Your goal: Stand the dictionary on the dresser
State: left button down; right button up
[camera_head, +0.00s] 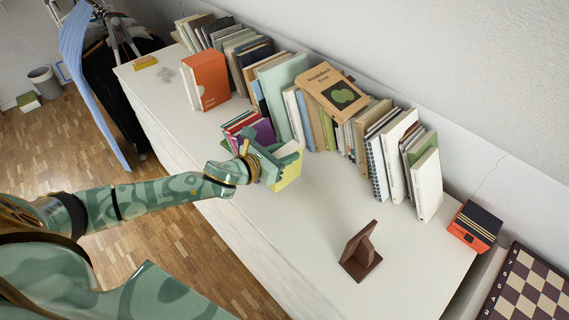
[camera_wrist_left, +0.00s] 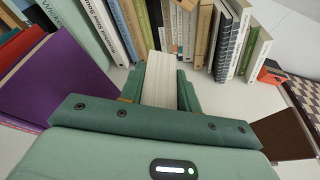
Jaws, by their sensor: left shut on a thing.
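My left gripper (camera_head: 281,160) is shut on a thick book (camera_head: 288,177) with a yellow-green cover, over the dresser in front of the book row. In the left wrist view its pale page block (camera_wrist_left: 161,80) stands between the fingers (camera_wrist_left: 160,92). No title shows on it, so I cannot tell for sure that it is the dictionary. I cannot tell whether its lower edge touches the white dresser top (camera_head: 310,225). My right gripper is not in view.
A book row (camera_head: 290,100) lines the wall, with a tan book (camera_head: 331,92) lying on top. An orange box-like book (camera_head: 205,80) stands at the left. Purple (camera_head: 263,131) and red books are beside my gripper. A brown bookend (camera_head: 361,252) stands in front; the dresser around it is clear.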

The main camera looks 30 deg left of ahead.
pick_arm(q)
notch_tip(320, 180, down, 4)
jog(key=shift+w+a+r+b, duration=0.1)
jog(key=shift+w+b, duration=0.05)
jog(key=shift+b, duration=0.8)
jog(key=shift+r, duration=0.1)
jog(key=shift+f, duration=0.2)
jog(key=c, duration=1)
grip_release()
jog(key=shift+r, duration=0.25)
jog(key=p+v, duration=0.2)
jog(key=v, duration=1)
